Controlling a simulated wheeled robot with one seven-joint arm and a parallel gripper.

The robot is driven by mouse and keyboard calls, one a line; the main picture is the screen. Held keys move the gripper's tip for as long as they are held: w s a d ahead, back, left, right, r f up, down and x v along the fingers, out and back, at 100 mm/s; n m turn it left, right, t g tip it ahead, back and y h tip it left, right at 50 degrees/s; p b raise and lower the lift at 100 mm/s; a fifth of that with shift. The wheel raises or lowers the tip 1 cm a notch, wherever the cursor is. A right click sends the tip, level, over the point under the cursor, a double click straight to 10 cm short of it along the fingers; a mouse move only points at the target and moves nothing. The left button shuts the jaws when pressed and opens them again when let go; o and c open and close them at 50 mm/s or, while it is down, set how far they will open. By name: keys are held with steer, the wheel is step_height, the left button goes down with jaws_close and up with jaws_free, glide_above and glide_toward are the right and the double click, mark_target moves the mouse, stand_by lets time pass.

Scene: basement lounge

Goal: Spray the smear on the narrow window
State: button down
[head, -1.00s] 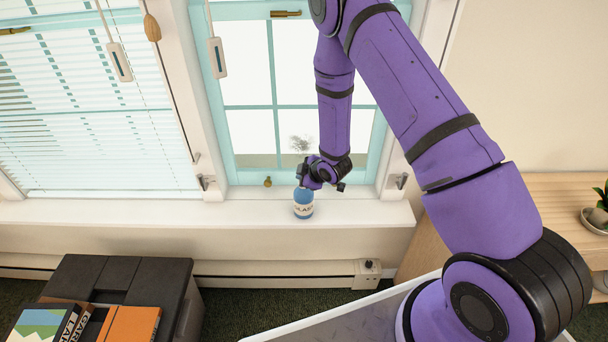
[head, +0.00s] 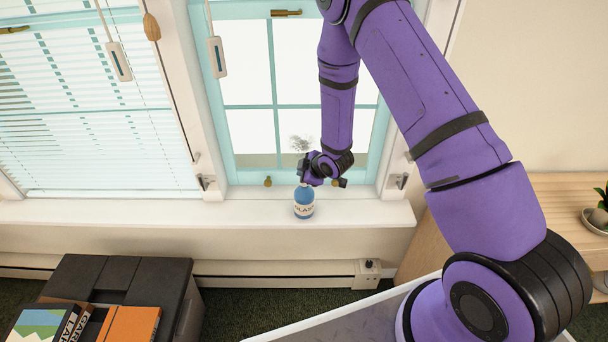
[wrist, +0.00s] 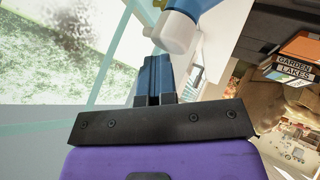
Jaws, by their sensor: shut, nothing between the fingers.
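A blue spray bottle (head: 304,204) with a white label stands upright on the window sill. Its white nozzle head (wrist: 175,32) shows in the wrist view, just beyond my fingertips and slightly to their right. My gripper (head: 304,178) is at the bottle's top in the head view and hides part of it. The closed fingers (wrist: 153,62) hold nothing; whether they touch the bottle I cannot tell. The grey smear (head: 300,143) is on a lower pane of the narrow window (head: 230,130), above the bottle. It also shows at the upper left of the wrist view (wrist: 62,22).
A wide window with blinds (head: 90,110) is at the left. A dark box (head: 125,278) with books stands below left. A wooden cabinet with a plant (head: 600,215) is at the right. The sill is clear beside the bottle.

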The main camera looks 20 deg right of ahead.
steer(key=shift+w+r, duration=0.15)
steer(key=shift+r, duration=1.95)
stand_by(0.5)
stand_by(0.5)
